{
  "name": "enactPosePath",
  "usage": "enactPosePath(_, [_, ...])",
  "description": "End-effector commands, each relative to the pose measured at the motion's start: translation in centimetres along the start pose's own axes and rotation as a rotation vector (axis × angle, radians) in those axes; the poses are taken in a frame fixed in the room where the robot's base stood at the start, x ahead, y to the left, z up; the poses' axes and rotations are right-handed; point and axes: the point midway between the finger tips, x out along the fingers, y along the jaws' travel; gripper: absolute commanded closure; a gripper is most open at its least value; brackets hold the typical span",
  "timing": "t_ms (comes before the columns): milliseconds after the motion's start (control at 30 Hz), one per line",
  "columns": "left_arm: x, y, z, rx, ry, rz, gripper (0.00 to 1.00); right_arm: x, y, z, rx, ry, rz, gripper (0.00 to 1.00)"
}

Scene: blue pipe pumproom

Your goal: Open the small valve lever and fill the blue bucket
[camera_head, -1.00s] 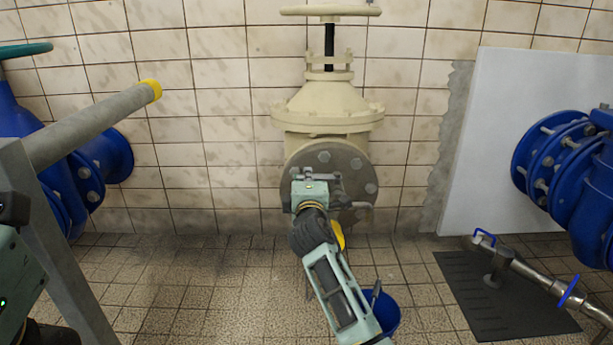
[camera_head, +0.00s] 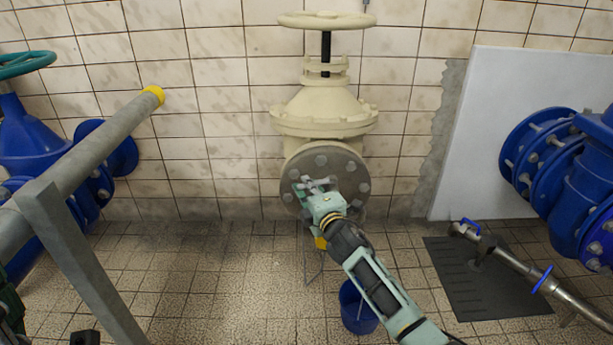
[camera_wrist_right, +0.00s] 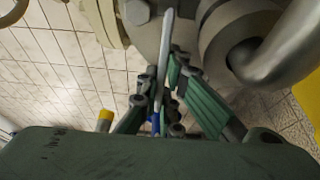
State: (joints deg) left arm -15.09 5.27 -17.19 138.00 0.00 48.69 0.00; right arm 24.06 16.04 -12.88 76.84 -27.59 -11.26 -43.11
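My right gripper (camera_head: 318,188) is at the front of the round grey flange (camera_head: 325,178) below the cream valve. In the right wrist view, a narrow pale bar (camera_wrist_right: 166,45), which looks like the small valve lever, runs between its two fingers (camera_wrist_right: 164,80). The fingers are close together, but I cannot tell whether they touch the bar. The lever is hidden by the gripper in the head view. The blue bucket (camera_head: 357,308) stands upright on the floor below and right of the flange, partly covered by my right forearm.
A grey pipe with a yellow end (camera_head: 110,133) crosses the left side. A thin wire frame (camera_head: 313,268) stands below the flange. Blue pipework (camera_head: 545,160) and a metal pipe over a dark mat (camera_head: 480,285) are at right. Tiled floor is clear left of centre.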

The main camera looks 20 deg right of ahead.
Motion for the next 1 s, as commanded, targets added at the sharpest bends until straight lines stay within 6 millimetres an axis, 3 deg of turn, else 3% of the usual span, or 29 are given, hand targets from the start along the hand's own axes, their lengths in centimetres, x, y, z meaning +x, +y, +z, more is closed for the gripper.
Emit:
enactPosePath(333, [-0.14,0.0,-0.03,-0.001,-0.003,-0.001,1.0,-0.04,-0.03,-0.01,-0.001,0.006,0.001,1.0])
enactPosePath(367, [-0.14,0.0,-0.03,-0.001,-0.003,-0.001,1.0,-0.04,-0.03,-0.01,-0.001,0.006,0.001,0.92])
enactPosePath(567, [-0.12,0.01,-0.03,-0.001,-0.003,-0.001,1.0,-0.04,-0.02,-0.02,0.0,0.005,0.001,0.75])
enactPosePath(1000, [-0.1,-0.03,-0.01,0.0,-0.003,-0.002,1.0,-0.98,-0.14,0.01,0.0,0.005,0.0,0.75])
